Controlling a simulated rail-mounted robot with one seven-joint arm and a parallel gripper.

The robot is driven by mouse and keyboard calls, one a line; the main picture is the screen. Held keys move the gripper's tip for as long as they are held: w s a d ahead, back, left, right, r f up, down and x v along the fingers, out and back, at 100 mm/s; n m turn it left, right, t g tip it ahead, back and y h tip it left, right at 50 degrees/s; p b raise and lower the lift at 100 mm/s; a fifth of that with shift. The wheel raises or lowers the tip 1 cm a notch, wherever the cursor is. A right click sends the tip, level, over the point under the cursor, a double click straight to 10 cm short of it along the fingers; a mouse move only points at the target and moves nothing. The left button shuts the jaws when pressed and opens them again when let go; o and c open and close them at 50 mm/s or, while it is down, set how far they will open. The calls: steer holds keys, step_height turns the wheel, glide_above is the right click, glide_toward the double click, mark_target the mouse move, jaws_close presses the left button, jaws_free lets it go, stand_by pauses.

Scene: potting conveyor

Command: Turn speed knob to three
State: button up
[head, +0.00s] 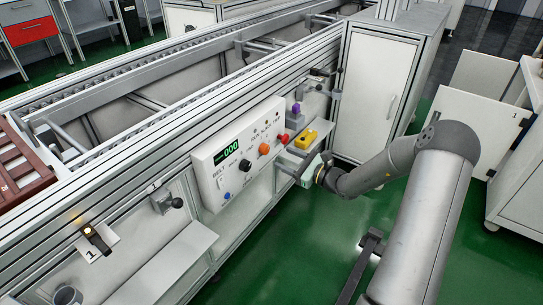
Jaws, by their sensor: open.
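The control panel (208,172) is a white box on the side of the conveyor frame, with a green digital display (231,149) reading what looks like 000. A black knob (245,165) sits below the display; its pointer and scale are too small to read. An orange knob (264,149) and a red button (282,139) are to its right, and a small blue button (227,196) is at lower left. Which knob sets speed cannot be read. My gripper (288,164) is open and appears empty, to the right of the black knob and apart from it.
A small shelf with a yellow item (305,138) and a purple item (296,109) is close behind my gripper. A white cabinet (375,85) stands farther back.

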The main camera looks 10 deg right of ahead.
mark_target(267, 151)
steer(key=b+x, duration=0.1)
steer(key=x, duration=0.5)
steer(key=shift+w+a, duration=0.2)
steer(key=shift+a, duration=0.05)
steer(key=c, duration=1)
